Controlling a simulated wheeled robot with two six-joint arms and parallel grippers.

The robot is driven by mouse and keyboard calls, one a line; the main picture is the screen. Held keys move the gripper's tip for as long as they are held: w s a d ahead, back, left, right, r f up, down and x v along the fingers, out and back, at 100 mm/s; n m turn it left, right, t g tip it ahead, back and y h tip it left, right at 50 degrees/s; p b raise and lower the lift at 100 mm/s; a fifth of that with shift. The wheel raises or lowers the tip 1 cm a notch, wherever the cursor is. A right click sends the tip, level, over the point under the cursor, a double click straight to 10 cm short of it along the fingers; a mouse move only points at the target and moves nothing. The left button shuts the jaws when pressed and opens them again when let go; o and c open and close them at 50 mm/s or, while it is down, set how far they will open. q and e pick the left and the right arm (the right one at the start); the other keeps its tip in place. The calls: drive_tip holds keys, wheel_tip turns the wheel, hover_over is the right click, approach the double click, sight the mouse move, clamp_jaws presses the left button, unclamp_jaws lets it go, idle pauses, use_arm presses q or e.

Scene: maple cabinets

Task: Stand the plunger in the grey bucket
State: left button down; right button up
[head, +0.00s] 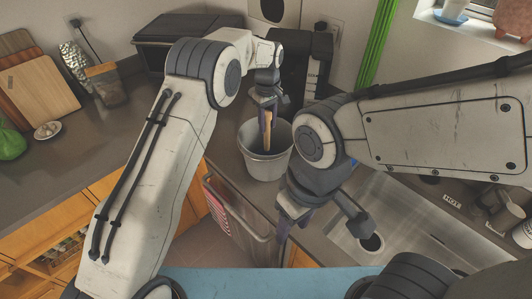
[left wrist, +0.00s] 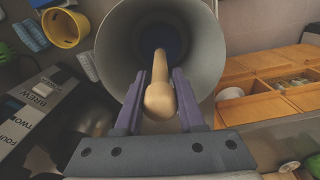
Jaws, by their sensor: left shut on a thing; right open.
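The grey bucket (head: 265,169) stands on the dark counter in the middle of the head view. My left gripper (head: 268,113) is above its opening, shut on the plunger's wooden handle (head: 267,134), which points down into the bucket. In the left wrist view the pale handle (left wrist: 160,95) lies between the purple fingers, its rounded end towards the camera. The plunger's dark blue cup shows within the bucket's (left wrist: 205,45) opening. I cannot tell whether the cup touches the bottom. My right gripper (head: 293,226) is open and empty, lower and nearer, over the sink's left side.
A metal sink (head: 400,215) lies to the right, with a mug (head: 505,212) beyond. A black coffee machine (head: 308,65) stands behind the bucket. Cutting boards (head: 35,80) and a green item (head: 10,143) are at the left. A yellow cup (left wrist: 65,28) shows in the left wrist view.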

use_arm(q)
drive_tip(key=shift+f+b, duration=0.45)
drive_tip(key=shift+f, duration=0.45)
idle(0.4)
drive_tip(key=shift+c, duration=2.1)
unclamp_jaws()
